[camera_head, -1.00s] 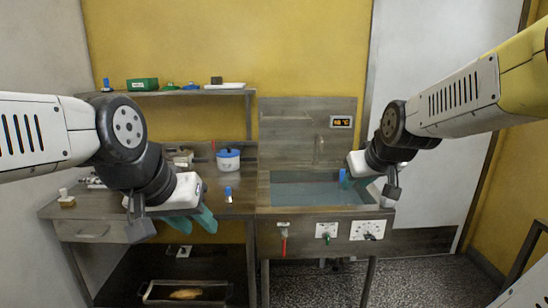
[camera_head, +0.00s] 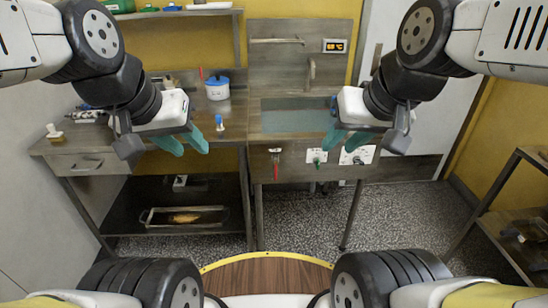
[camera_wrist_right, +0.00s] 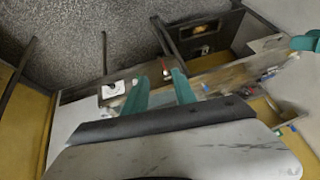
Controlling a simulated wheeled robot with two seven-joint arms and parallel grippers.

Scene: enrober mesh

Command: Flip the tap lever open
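A lever with a red handle (camera_head: 276,168) hangs down from a pale plate on the front panel of the sink unit (camera_head: 300,172). My right gripper (camera_head: 345,140) is open and empty, to the right of the lever in the head view and overlapping the panel's controls. My left gripper (camera_head: 186,143) is open and empty, in front of the workbench, left of the lever. I cannot tell either gripper's exact distance from the panel.
Above are the basin (camera_head: 290,118) and a spout (camera_head: 311,72). A blue-lidded pot (camera_head: 217,88) and a small blue-topped item (camera_head: 219,123) stand on the workbench. A shelf rack (camera_head: 520,205) stands right.

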